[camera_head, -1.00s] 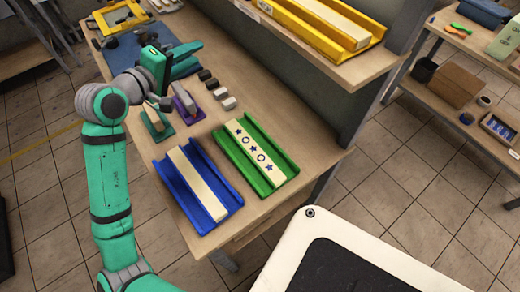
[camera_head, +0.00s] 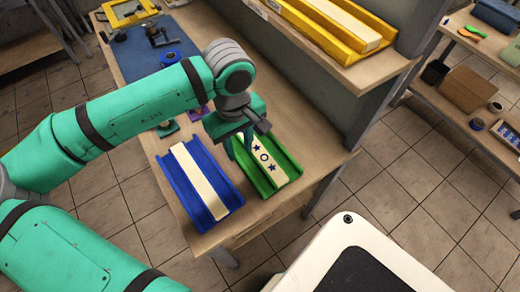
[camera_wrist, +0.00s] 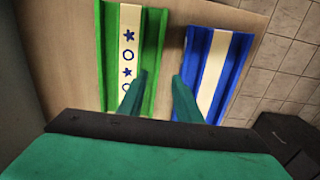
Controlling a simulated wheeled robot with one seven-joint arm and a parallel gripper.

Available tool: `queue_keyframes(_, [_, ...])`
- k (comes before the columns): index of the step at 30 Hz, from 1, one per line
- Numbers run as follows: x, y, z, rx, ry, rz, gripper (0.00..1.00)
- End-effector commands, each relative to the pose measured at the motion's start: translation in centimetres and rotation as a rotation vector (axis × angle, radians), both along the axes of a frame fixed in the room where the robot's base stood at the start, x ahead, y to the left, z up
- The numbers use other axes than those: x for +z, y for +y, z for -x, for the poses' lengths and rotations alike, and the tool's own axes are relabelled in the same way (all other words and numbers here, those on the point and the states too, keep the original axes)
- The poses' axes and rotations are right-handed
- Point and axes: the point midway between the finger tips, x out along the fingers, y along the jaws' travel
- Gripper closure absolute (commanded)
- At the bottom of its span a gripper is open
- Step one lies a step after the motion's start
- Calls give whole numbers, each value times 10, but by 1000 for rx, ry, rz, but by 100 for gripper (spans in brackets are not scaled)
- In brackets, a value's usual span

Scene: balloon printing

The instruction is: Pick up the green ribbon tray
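The green ribbon tray (camera_head: 284,171) is a channel with a cream strip printed with blue stars and rings. It lies on the wooden bench, right of the blue tray. My gripper (camera_head: 240,147) hangs over its far left part and hides some of it. In the wrist view the green tray (camera_wrist: 107,60) is at the left, partly behind one finger. My gripper (camera_wrist: 159,84) is open there, with bare bench between its fingers. It is above the trays, and nothing is held.
The blue tray (camera_head: 176,178) with a plain cream strip lies beside the green one. A yellow tray (camera_head: 316,38) sits on the raised shelf behind. A blue mat (camera_head: 130,58) covers the far bench. A white-framed surface (camera_head: 330,235) stands in front.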

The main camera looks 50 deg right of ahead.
Motion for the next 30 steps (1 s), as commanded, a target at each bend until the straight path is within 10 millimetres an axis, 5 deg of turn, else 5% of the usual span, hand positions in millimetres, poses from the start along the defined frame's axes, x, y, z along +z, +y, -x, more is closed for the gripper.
queue_keyframes(9, [-43, 0, 0, 0, 2, 0, 69])
queue_keyframes(30, [-102, -5, 0, -1, 0, 2, 69])
